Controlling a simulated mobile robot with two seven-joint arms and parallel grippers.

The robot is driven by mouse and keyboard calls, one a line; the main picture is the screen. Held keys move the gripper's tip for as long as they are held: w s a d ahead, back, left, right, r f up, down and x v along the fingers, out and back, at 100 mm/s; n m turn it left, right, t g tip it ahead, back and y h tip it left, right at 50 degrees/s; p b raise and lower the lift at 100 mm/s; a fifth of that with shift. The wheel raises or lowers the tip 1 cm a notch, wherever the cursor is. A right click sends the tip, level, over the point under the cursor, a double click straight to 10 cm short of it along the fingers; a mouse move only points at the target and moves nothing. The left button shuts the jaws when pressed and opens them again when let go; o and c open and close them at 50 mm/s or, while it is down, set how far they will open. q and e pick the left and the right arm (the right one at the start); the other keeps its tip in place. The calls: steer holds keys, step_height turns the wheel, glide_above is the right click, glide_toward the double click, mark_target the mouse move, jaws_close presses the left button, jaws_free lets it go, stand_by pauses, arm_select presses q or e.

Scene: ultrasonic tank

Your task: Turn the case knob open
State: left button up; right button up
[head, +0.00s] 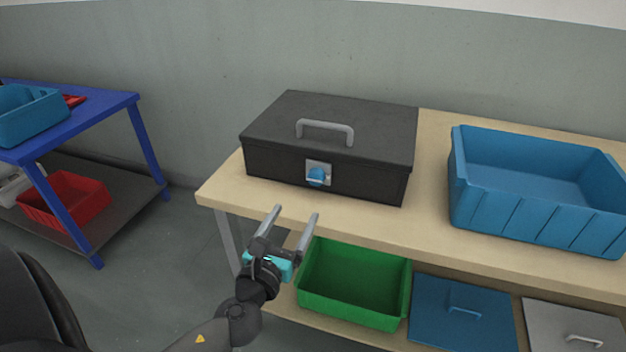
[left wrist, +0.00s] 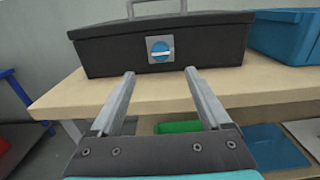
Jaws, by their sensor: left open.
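A dark grey case (head: 350,130) with a light grey handle on its lid stands shut on the wooden table. On its front is a light square plate with a round blue knob (head: 317,176). In the left wrist view the case (left wrist: 110,52) and the blue knob (left wrist: 160,50) show ahead, the knob's pale bar lying about level. My left gripper (head: 297,213) is open and empty, in front of the table edge and apart from the knob. In the left wrist view its two fingers (left wrist: 158,82) point toward the case, the knob between their lines. My right gripper is not in view.
A large blue bin (head: 535,215) stands on the table (head: 430,215) right of the case. Below are a green bin (head: 350,310), a blue panel (head: 462,315) and a grey panel with handles. A blue-framed shelf (head: 140,135) stands at the left.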

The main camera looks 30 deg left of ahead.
mark_target(313, 178)
arm_select(q)
steer(key=x, duration=1.3)
steer(key=shift+d+b, duration=0.1)
steer(key=shift+b, duration=0.3)
steer(key=shift+s, duration=0.1)
steer(key=c, duration=1.2)
